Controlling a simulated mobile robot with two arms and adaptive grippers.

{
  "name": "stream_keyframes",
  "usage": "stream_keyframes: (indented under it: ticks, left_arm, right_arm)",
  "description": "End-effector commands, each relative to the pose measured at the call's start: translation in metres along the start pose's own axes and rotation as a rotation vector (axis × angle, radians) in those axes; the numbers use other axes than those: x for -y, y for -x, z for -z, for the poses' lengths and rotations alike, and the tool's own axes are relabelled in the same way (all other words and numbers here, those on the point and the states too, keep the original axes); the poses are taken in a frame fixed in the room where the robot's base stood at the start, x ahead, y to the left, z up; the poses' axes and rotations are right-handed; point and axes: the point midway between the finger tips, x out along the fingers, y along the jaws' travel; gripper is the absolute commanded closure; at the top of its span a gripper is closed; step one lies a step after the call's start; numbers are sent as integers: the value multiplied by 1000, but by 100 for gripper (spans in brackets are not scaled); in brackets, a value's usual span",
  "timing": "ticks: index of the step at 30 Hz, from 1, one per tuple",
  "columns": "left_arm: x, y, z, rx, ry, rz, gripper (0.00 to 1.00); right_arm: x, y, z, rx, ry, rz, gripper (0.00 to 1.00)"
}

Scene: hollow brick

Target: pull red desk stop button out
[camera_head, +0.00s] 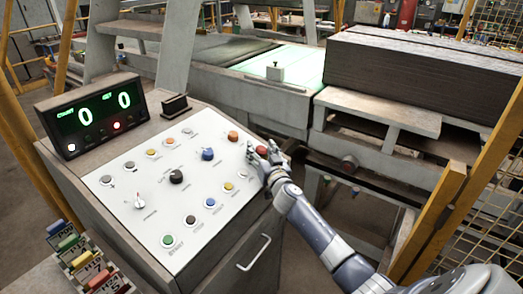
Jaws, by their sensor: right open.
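The control desk has a white sloped panel (150,190) with coloured buttons and knobs. A red button (261,150) shows at the panel's upper right corner, partly hidden by my right gripper. My right gripper (262,147) is open, with its fingers on either side of that button. I cannot tell whether the fingers touch it. An orange-red button (233,136) lies to the left of the gripper. My left gripper is not in view.
A blue knob (207,154), a black knob (176,177) and a green button (168,241) are on the panel. A counter display (95,115) reads zeros at the back left. A yellow post (440,220) stands right of my arm. A conveyor (285,62) runs behind.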

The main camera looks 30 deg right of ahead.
Motion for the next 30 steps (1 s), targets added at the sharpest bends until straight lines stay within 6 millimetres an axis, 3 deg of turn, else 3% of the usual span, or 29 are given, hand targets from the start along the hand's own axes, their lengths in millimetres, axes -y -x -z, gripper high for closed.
stream_keyframes:
  ticks: [1, 6, 8, 26, 27, 30]
  left_arm:
    - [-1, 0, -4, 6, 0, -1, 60]
    - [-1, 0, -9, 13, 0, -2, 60]
    - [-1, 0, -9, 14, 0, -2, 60]
    - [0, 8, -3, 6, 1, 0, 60]
    - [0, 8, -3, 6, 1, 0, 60]
    - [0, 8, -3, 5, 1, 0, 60]
  right_arm:
    - [0, 0, 0, 0, 0, 0, 50]
    - [0, 0, 0, 0, 0, 0, 89]
    - [0, 0, 0, 0, 0, 0, 100]
    - [0, 2, 16, -7, 0, 0, 100]
    - [0, 2, 16, -8, 1, 1, 63]
    - [0, 2, 16, -7, 0, 0, 46]
